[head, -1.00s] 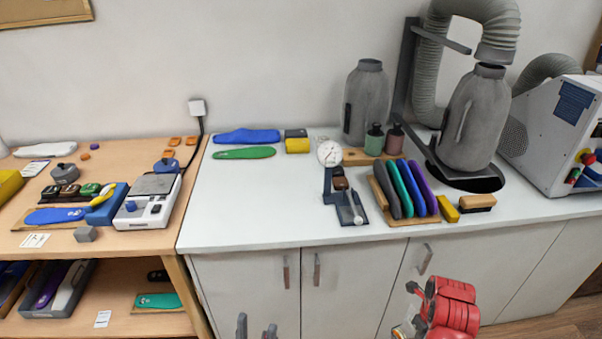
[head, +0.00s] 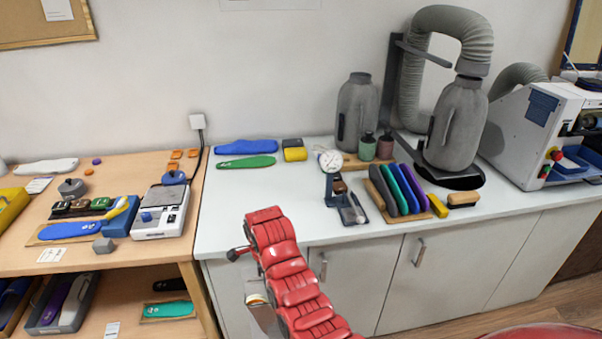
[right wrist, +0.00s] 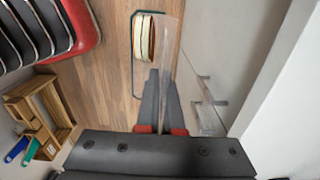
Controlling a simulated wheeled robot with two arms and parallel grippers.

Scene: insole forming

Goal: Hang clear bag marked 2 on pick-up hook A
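In the right wrist view my right gripper (right wrist: 162,80) is shut on a clear bag (right wrist: 172,42), a thin see-through sheet reaching out beyond the fingertips. Pale yellow layered contents (right wrist: 145,37) show beside it, with a dark green outline around them. No number can be read on the bag. In the head view my red arm reaches up in front of the white cabinet, and the clear bag (head: 266,318) hangs partly hidden beside it. The right fingertips are hidden there. My left gripper is not in view. I see no hook marked A.
The white counter (head: 225,215) carries upright coloured insoles (head: 395,190), a dial gauge (head: 330,160) and grey bottles. A wooden bench (head: 160,255) with a scale (head: 160,212) stands left. A white machine (head: 530,130) is at right. Cabinet handles (head: 419,252) stick out at the front.

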